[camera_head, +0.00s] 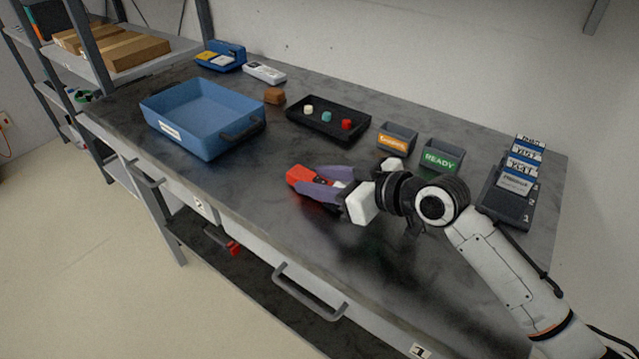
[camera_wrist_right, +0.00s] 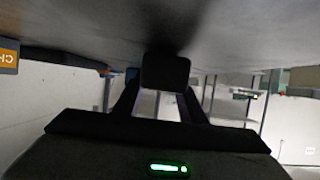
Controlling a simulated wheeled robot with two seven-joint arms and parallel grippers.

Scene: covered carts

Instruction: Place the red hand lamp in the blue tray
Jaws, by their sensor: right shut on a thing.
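The red hand lamp (camera_head: 298,175) is in the middle of the table, between the purple-grey fingers of my right gripper (camera_head: 322,186). The gripper is shut on it, and the red end points left toward the tray. The fingers hide part of the lamp. I cannot tell whether it touches the tabletop. In the right wrist view a dark block (camera_wrist_right: 165,72) shows between the fingers. The blue tray (camera_head: 205,112) is to the left, farther back, and looks empty. My left gripper is not in view.
Behind the lamp are a black tray (camera_head: 313,130) with several coloured knobs, an orange-labelled bin (camera_head: 397,137) and a green READY bin (camera_head: 442,156). A brown block (camera_head: 274,96) lies beside the blue tray. The tabletop (camera_head: 235,182) between lamp and blue tray is clear.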

